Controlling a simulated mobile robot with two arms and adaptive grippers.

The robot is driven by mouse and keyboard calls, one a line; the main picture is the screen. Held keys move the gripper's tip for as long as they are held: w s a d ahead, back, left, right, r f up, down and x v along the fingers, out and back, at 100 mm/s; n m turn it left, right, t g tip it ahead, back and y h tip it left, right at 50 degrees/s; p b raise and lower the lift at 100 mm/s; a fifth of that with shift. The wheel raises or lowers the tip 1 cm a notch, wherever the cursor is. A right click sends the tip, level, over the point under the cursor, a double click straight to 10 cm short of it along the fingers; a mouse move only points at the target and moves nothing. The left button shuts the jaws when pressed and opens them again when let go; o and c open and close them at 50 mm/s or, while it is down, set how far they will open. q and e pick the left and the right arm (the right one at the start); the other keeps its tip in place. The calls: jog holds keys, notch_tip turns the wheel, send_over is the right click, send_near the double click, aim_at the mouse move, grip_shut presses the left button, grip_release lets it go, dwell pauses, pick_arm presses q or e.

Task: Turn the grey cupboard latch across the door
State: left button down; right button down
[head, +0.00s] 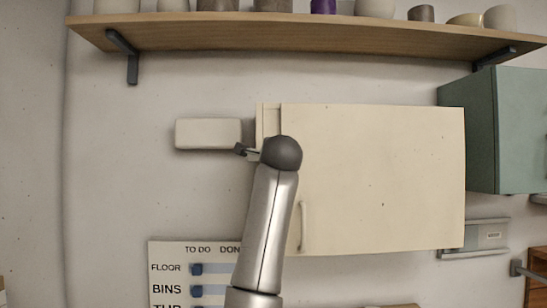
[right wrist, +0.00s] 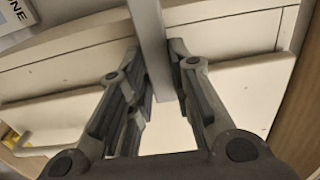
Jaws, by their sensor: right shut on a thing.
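The cream cupboard door (head: 385,180) is in the middle of the head view, flat and shut-looking, with a pale upright handle (head: 304,225) near its lower left. My right gripper (head: 249,152) is at the door's upper left edge, mostly hidden behind my own wrist. In the right wrist view, the grey latch (right wrist: 148,20) is a straight bar running between the two fingers of my right gripper (right wrist: 158,65), which is shut on it. The latch is hidden in the head view, so its angle to the door cannot be told there. My left gripper is out of view.
A wooden shelf (head: 300,36) with several pots runs above the cupboard. A white box (head: 208,133) is on the wall just left of the gripper. A green cabinet (head: 510,130) stands out at the right. A to-do board (head: 180,254) is below left.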

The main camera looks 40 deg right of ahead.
jog(key=shift+f, duration=0.1)
dwell(0.3)
jog(key=c, duration=1.3)
grip_release()
jog(key=v, duration=1.2)
jog(key=shift+d, duration=0.1)
